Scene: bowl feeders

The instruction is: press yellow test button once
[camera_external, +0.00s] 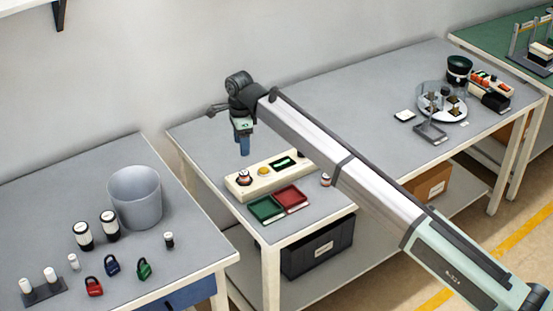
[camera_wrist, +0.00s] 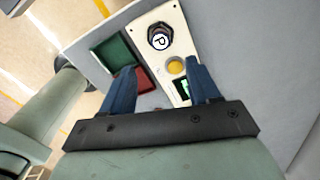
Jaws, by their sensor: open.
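The yellow button (camera_external: 263,171) is a small round cap on a cream control panel (camera_external: 236,193) on the middle table. It also shows in the wrist view (camera_wrist: 176,66), close to the right finger's tip. On the panel, a round knob (camera_external: 244,177) sits to the left of the button and a dark display with green marks (camera_external: 283,162) to its right. My gripper (camera_external: 243,147) is above and behind the panel, pointing down. In the wrist view its two blue fingers (camera_wrist: 162,76) are apart with nothing held between them.
A green tray (camera_external: 265,209) and a red tray (camera_external: 290,197) lie in front of the panel. A small jar (camera_external: 325,180) stands at its right. A grey bin (camera_external: 134,197) and padlocks are on the left table. The table behind the panel is clear.

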